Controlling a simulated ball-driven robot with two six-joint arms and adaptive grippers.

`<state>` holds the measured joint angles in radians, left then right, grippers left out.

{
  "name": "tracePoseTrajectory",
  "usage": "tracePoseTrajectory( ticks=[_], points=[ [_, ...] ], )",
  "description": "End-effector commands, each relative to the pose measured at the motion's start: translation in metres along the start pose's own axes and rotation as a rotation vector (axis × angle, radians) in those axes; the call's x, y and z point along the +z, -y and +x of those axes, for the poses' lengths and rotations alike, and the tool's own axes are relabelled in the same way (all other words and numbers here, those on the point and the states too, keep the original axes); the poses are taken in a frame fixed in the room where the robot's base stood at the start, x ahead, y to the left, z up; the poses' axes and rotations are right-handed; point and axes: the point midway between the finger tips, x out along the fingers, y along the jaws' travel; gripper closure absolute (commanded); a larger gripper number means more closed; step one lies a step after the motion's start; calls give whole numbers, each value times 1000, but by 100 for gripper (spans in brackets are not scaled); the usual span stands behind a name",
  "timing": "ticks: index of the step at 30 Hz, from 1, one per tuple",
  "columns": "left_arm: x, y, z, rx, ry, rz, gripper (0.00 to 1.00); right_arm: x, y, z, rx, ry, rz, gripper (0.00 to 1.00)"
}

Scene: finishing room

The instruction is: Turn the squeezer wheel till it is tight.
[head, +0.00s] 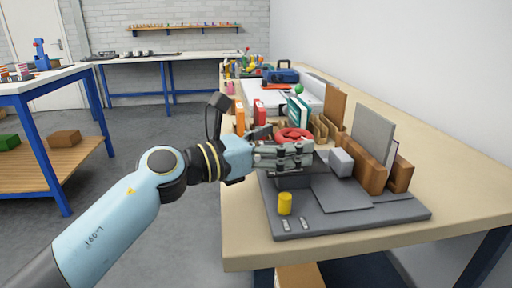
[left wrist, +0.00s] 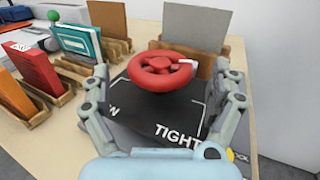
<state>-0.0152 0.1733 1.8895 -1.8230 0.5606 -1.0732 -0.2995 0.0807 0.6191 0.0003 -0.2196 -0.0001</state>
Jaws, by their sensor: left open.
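The red squeezer wheel (head: 291,133) shows behind my left gripper (head: 306,153) in the head view, partly hidden by its fingers. In the left wrist view the whole wheel (left wrist: 160,84) lies flat above a black plate (left wrist: 150,110), with a white mark on its right side. White lettering on the plate reads TIGHT on the near side. My left gripper (left wrist: 161,72) is open, with one finger on each side of the wheel and a visible gap to each. I cannot tell whether the fingers are level with the rim. My right gripper is not in view.
The squeezer stands on a grey board (head: 345,222) on the bench, with a yellow cylinder (head: 285,204) near its front. Wooden holders with a grey panel (head: 373,132) stand behind and right. Books (left wrist: 78,42) in wooden racks stand to the left in the wrist view.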

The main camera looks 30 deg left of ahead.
Motion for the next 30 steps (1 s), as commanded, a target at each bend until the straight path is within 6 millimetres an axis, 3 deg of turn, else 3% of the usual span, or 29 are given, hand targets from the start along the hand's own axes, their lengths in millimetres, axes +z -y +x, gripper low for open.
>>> tracePoseTrajectory(
  ticks=[6,12,26,30],
  points=[
    [-2,0,-51,-3,-8,2,7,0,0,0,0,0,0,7],
    [-1,0,-81,-1,-5,1,7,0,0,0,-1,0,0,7],
    [1,-1,-89,7,6,-13,7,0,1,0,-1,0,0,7],
    [22,-14,-94,115,112,-223,7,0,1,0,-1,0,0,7]
  ],
)
